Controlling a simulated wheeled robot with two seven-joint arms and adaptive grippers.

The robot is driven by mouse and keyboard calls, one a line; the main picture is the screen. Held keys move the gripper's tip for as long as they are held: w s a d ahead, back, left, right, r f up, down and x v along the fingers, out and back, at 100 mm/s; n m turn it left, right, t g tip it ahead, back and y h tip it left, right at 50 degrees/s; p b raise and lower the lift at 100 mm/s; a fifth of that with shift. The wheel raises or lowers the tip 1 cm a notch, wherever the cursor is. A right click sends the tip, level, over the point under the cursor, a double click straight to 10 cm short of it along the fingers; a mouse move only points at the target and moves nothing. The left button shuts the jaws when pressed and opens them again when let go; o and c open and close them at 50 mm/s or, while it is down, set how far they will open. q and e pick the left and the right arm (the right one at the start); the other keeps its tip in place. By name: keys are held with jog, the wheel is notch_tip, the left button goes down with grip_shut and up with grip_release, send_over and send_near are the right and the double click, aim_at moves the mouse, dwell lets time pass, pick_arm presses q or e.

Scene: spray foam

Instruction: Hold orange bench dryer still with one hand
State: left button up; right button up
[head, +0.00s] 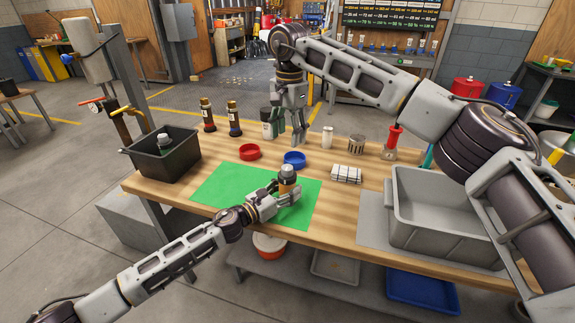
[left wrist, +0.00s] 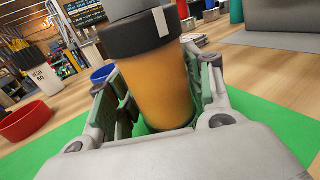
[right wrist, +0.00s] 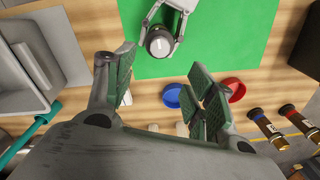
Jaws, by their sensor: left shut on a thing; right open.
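The orange bench dryer (head: 286,188) is an upright orange cylinder with a black collar and grey top, standing on the green mat (head: 225,190). My left gripper (head: 283,194) is shut around its orange body. The left wrist view shows the dryer (left wrist: 160,90) between both fingers of the left gripper (left wrist: 160,105); its base is partly hidden. My right gripper (head: 299,138) points down, open and empty, beyond the mat near the blue dish. The right wrist view shows the spread right fingers (right wrist: 160,85) apart from the dryer's grey top (right wrist: 160,42).
A red dish (head: 250,152) and blue dish (head: 294,159) sit behind the mat. A black bin (head: 180,158) is at left, a grey tub (head: 440,240) at right. A white bundle (head: 346,174) lies between mat and tub. Bottles, a white cup (head: 327,137) and a red tool (head: 392,140) stand behind.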

aim_at(288, 167)
notch_tip(288, 167, down, 11)
jog(key=shift+w+f, duration=0.1)
jog(key=shift+f, duration=0.05)
dwell(0.5)
jog(key=shift+c, duration=0.5)
jog(key=c, duration=1)
